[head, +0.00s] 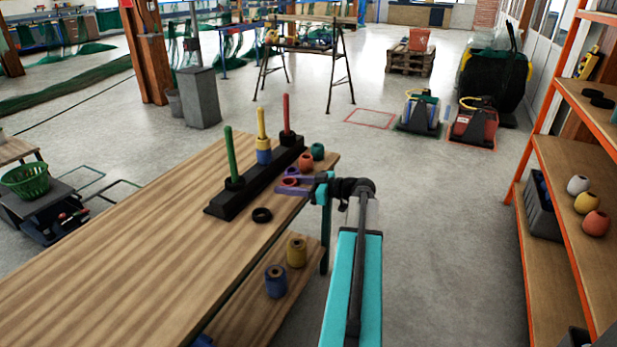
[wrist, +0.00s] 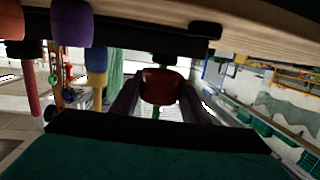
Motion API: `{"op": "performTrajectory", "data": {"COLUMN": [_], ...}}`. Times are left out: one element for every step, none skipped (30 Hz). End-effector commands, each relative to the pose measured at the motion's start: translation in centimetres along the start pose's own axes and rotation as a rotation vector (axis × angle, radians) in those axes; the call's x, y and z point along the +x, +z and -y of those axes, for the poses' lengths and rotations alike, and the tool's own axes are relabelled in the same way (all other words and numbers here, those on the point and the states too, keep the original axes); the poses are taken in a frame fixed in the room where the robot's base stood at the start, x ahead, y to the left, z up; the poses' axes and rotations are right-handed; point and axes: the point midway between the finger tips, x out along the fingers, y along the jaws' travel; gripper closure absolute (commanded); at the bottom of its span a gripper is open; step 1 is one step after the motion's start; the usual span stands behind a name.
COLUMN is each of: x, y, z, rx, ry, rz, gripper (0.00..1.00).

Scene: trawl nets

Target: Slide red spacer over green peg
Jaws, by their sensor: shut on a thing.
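My gripper (head: 291,185) has purple fingers shut on the red spacer (wrist: 160,87). It holds the spacer above the right edge of the wooden table, apart from the pegs.
The yellow peg (head: 262,121) carries blue and yellow spacers; the red peg (head: 286,112) stands beyond. A loose black ring (head: 262,215) lies near the base. A teal spacer (head: 318,151) and an orange-red spacer (head: 306,162) stand near the table's far corner. The near tabletop is clear.

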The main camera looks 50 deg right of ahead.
Motion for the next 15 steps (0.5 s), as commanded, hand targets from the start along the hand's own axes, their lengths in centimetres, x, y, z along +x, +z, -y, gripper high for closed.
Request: {"op": "performTrajectory", "data": {"x": [1.6, 2.4, 3.4, 4.2, 5.0, 6.0, 6.7, 7.5, 8.4, 9.1, 9.8, 10.6, 11.3, 11.9, 12.7], "y": [-1.5, -1.9, -2.5, -2.9, -3.3, -3.8, -4.2, -4.6, -5.2, -5.5, -5.9, -6.5, -6.8, -7.2, -7.7], "z": [1.6, 2.3, 3.3, 4.0, 4.8, 5.8, 6.6, 7.4, 8.4, 9.2, 10.1, 11.2, 12.0, 12.9, 14.0], "rx": [-0.003, -0.005, -0.008, -0.01, -0.012, -0.015, -0.017, -0.019, -0.021, -0.023, -0.024, -0.026, -0.028, -0.03, -0.032], "ry": [-0.026, -0.038, -0.055, -0.067, -0.08, -0.096, -0.108, -0.12, -0.136, -0.148, -0.161, -0.177, -0.19, -0.202, -0.219], "rz": [0.0, -0.001, -0.001, -0.001, -0.001, -0.001, -0.001, -0.001, -0.001, -0.001, -0.001, -0.001, -0.001, -0.001, -0.001], "gripper": [0.81, 0.81, 0.81, 0.81, 0.81, 0.81, 0.81, 0.81, 0.81, 0.81, 0.81, 0.81, 0.81, 0.81, 0.81]}}
